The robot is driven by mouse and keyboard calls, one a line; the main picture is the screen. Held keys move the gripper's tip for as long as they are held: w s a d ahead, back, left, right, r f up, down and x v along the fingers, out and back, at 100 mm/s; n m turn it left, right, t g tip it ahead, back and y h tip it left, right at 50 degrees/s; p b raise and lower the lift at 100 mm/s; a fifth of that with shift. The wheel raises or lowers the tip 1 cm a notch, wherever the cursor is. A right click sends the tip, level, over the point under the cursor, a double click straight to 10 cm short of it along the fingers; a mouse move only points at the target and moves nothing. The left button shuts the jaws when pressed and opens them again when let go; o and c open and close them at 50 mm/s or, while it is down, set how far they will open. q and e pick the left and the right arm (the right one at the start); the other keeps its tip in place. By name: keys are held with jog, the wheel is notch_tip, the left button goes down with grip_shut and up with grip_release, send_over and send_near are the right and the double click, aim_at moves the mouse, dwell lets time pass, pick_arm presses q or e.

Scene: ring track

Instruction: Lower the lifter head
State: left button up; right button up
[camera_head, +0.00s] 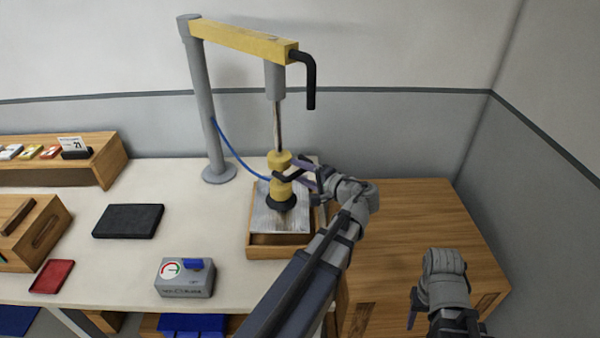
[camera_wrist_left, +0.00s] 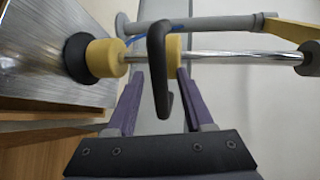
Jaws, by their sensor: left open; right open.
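The lifter head (camera_head: 280,180) is a yellow body with a black cup, hanging on a shiny rod from the yellow boom (camera_head: 240,40). Its cup is at the metal plate (camera_head: 262,222) in a wooden tray (camera_head: 280,246); I cannot tell for sure whether they touch. My left gripper (camera_head: 298,172) is open at the head's right side. In the left wrist view, the head (camera_wrist_left: 103,57) lies left of the open purple fingers (camera_wrist_left: 160,78), and its black handle (camera_wrist_left: 158,68) shows between them. My right gripper (camera_head: 412,308) is open and empty, low at the right.
A grey box with a gauge and blue switch (camera_head: 184,282) stands at the table front. A black pad (camera_head: 128,221) and red tray (camera_head: 52,277) lie at left. A wooden cabinet (camera_head: 420,225) stands at right. The table between pad and post is clear.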

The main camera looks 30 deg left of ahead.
pick_arm(q)
grip_shut()
dwell(1.3)
